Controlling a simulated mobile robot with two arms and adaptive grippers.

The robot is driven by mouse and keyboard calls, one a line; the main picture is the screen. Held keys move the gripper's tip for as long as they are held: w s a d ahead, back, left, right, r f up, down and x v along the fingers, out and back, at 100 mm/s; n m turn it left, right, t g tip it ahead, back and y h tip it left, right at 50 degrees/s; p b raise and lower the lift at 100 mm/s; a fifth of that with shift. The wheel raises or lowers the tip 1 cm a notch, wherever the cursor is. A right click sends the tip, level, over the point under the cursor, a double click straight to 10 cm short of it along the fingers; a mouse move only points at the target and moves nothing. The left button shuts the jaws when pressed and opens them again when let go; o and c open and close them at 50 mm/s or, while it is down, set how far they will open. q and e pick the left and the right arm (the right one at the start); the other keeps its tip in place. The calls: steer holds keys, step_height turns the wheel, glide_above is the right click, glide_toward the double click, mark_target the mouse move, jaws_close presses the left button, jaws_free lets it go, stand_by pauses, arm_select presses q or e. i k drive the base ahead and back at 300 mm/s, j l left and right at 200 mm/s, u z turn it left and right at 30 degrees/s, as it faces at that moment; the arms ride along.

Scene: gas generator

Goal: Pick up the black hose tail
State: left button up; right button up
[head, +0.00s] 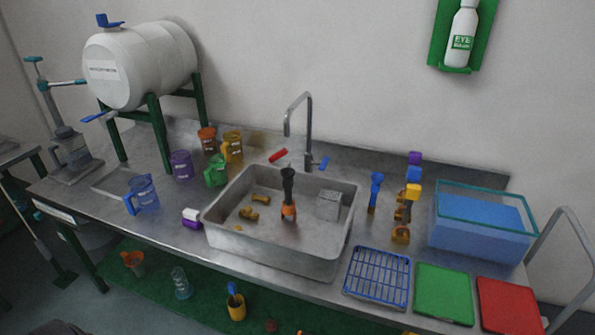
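A black, upright, narrow piece (288,183) with a wider top stands in the metal sink (230,248). It looks like the black hose tail, but it is too small to be sure. An orange part (288,212) is at its lower end; I cannot tell whether the two are joined. Neither of my grippers shows in the head view.
Yellow-brown pieces (248,214) and a grey block (328,205) lie in the sink. A tap (308,130) rises behind it. Coloured jugs (181,165) stand left; upright fittings (376,192), a blue rack (378,278) and a blue-filled tank (480,228) are right.

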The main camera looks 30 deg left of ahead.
mark_target(288, 174)
steer(key=u, duration=1.05)
